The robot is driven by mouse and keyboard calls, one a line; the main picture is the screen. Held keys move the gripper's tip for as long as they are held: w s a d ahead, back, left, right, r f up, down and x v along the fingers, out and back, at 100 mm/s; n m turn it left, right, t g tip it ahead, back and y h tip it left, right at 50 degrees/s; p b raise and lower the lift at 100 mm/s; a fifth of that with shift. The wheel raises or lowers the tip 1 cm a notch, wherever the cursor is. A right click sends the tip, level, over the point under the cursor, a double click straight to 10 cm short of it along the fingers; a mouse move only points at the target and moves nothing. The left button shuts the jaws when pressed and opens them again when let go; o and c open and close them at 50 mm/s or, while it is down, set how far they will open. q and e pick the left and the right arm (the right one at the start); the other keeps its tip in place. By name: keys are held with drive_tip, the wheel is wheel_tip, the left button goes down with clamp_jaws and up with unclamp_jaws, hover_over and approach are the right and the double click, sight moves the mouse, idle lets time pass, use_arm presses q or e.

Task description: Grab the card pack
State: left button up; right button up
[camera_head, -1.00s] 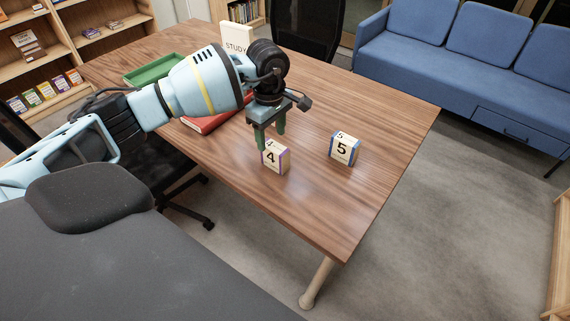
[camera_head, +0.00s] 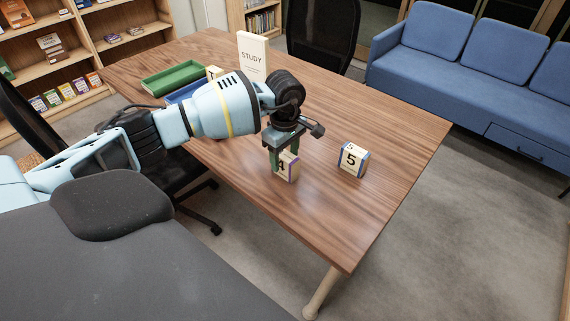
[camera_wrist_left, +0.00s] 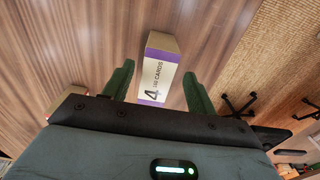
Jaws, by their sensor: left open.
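The card pack (camera_head: 287,171) is a small cream box with a black 4 and purple edges, standing on the wooden table. In the left wrist view the pack (camera_wrist_left: 160,70) reads "4" and "100 CARDS". My left gripper (camera_head: 285,157) is open above the table, its green fingers reaching down at the pack's upper part. In the left wrist view the fingers (camera_wrist_left: 156,76) lie on either side of the pack's near end, with a gap on each side. In the head view one finger hides part of the pack's face. My right gripper is not in view.
A white STUDY box (camera_head: 253,55), a green tray (camera_head: 172,80) and a blue tray (camera_head: 187,93) are further back. The table's front right is clear.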

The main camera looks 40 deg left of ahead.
sight(285, 154)
use_arm(q)
drive_tip(key=f, duration=0.4)
drive_tip(key=shift+w+a+f, duration=0.1)
drive_tip(key=shift+w+a, duration=0.05)
drive_tip(key=shift+w, duration=0.05)
drive_tip(key=c, duration=1.1)
drive_tip(key=shift+r, duration=0.55)
wheel_tip(285, 154, up, 2)
drive_tip(key=shift+r, duration=0.2)
drive_tip(key=s, duration=0.5)
drive_tip(key=s+d+r, duration=0.1)
drive_tip(key=s, duration=0.4)
drive_tip(key=s+d, duration=0.1)
drive_tip(key=s, duration=0.5)
drive_tip(key=shift+r, duration=0.3)
